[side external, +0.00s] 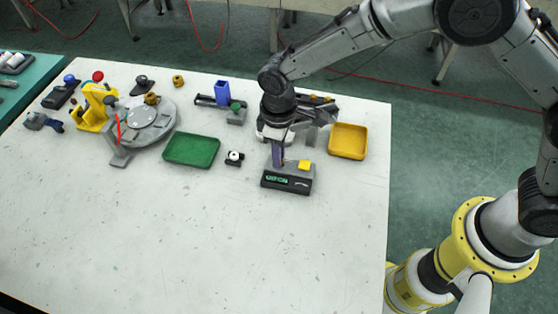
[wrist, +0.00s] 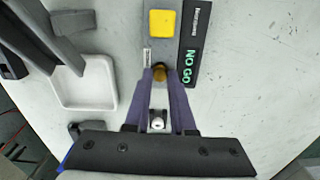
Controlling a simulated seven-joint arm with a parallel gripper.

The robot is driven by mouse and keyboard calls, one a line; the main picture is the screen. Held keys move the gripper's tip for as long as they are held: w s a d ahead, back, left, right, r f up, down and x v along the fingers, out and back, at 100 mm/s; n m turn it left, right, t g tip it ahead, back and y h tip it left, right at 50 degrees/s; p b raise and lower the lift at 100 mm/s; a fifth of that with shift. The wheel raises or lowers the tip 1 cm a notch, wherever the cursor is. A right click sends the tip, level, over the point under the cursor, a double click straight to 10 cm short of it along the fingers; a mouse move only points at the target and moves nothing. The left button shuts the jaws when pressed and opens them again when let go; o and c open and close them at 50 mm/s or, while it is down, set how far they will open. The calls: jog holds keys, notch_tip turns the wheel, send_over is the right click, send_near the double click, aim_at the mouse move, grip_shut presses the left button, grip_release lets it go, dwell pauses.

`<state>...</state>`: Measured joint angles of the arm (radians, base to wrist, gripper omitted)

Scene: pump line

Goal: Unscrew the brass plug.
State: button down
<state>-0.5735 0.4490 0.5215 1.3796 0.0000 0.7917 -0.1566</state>
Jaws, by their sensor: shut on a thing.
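My gripper (side external: 278,163) points down at the left end of a grey gauge block (side external: 303,176) with a black front. In the wrist view its two purple fingers (wrist: 160,74) close in on a small brass plug (wrist: 160,70). The fingertips are shut on the plug, and only part of it shows between them. The plug is over or at the gauge's grey top; I cannot tell whether it touches it. In the side view the plug is hidden by the fingers. The gauge's display (wrist: 187,66) reads NO GO in green, beside a yellow square (wrist: 161,23).
A green tray (side external: 191,150) lies left, a yellow tray (side external: 347,141) right. The wrist view shows a white tray (wrist: 60,100). A small white-topped part (side external: 234,157) stands near my gripper. A round grey turntable (side external: 150,118) stands far left. The table's front is clear.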

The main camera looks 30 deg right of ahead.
jog(key=shift+n, duration=0.4)
jog(key=n, duration=0.6)
jog(key=shift+n, duration=0.4)
jog(key=n, duration=0.7)
jog(key=c, duration=1)
grip_release()
jog(key=shift+o, duration=0.2)
jog(key=shift+r, duration=0.1)
